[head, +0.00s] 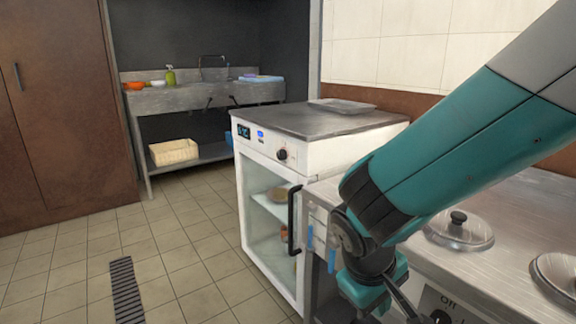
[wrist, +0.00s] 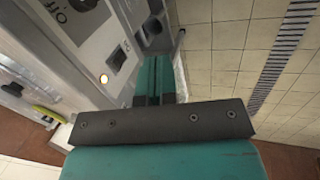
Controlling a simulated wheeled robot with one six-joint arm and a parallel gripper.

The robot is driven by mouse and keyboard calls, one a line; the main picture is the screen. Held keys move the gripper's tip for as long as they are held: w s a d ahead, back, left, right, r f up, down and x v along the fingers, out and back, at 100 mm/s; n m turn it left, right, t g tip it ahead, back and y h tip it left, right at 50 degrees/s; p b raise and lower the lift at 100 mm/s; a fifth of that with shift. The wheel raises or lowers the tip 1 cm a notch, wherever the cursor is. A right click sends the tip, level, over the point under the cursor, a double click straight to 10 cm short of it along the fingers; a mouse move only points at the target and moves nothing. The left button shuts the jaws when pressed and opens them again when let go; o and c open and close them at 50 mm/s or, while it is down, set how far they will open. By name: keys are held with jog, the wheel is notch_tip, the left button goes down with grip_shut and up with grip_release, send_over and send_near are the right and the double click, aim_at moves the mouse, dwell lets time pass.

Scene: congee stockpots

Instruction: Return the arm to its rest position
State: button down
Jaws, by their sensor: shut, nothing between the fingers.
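My gripper (wrist: 154,66) shows in the wrist view, its two teal fingers side by side and closed together with nothing between them. It hangs over the tiled floor beside the front of a metal counter with a panel. In the head view my teal arm comes in from the upper right and bends down in front of the metal counter (head: 507,215). The fingers themselves cannot be made out there. A round pot lid (head: 459,229) with a black knob lies in the counter top, to the right of my arm.
A white glass-door cabinet (head: 345,152) with a dark handle (head: 294,220) stands close left of my arm, a flat tray (head: 342,106) on top. A sink bench (head: 205,97) holds a basket (head: 173,152) on its lower shelf. The tiled floor (head: 75,262) at left is clear, with a drain grate (head: 125,288).

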jog(key=s+r+n+g+y, duration=0.1)
jog(key=s+r+y, duration=0.6)
jog(key=s+r, duration=0.5)
notch_tip(320, 180, up, 24)
jog(key=s+p, duration=0.2)
jog(key=p, duration=2.3)
jog(key=shift+d+r+g, duration=0.2)
jog(key=shift+g, duration=0.1)
jog(key=shift+s, duration=0.1)
